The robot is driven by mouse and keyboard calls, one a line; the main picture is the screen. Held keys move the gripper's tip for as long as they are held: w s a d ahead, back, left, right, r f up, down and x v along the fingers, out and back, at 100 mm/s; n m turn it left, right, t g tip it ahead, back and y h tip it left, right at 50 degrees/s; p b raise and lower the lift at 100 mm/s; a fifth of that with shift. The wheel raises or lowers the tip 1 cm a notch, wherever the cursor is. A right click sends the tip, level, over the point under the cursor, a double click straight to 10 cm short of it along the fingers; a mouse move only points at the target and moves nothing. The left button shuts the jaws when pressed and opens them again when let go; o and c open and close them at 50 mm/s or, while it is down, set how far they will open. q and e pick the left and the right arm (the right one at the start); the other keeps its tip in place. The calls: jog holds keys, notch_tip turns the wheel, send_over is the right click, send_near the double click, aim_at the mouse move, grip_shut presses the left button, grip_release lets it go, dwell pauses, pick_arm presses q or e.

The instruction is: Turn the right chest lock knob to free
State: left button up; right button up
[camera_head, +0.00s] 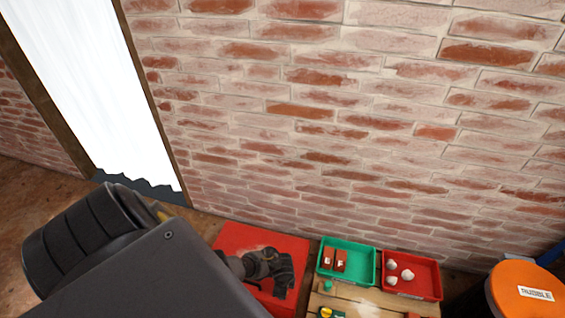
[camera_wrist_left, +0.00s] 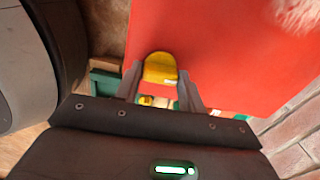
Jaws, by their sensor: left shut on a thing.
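A red chest (camera_head: 238,240) stands against the brick wall at the bottom of the head view. Its red face (camera_wrist_left: 230,50) fills much of the left wrist view. A yellow lock knob (camera_wrist_left: 160,66) with a rounded end sits between the fingers of my left gripper (camera_wrist_left: 160,76), which is shut on it. In the head view my left gripper (camera_head: 268,268) is over the right part of the chest and hides the knob. The pictures do not clearly show the knob's turn position. My right gripper is not in view.
A green tray (camera_head: 322,270) with red pieces and a red tray (camera_head: 437,282) with white lumps are right of the chest, by a wooden surface (camera_head: 375,303). An orange drum (camera_head: 515,280) labelled RUBBLE is at far right. A brick wall (camera_head: 340,130) closes the back.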

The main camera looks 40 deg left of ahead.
pick_arm(q)
jog(key=shift+d+m, duration=0.1)
jog(key=shift+m, duration=0.3)
jog(key=o, duration=1)
jog(key=shift+r, duration=0.2)
notch_tip(320, 180, up, 5)
jog(key=p, duration=0.3)
jog(key=shift+f, duration=0.2)
notch_tip(320, 180, up, 6)
jog(key=p, duration=0.2)
jog(key=shift+f+p, duration=0.1)
jog(key=shift+p, duration=0.3)
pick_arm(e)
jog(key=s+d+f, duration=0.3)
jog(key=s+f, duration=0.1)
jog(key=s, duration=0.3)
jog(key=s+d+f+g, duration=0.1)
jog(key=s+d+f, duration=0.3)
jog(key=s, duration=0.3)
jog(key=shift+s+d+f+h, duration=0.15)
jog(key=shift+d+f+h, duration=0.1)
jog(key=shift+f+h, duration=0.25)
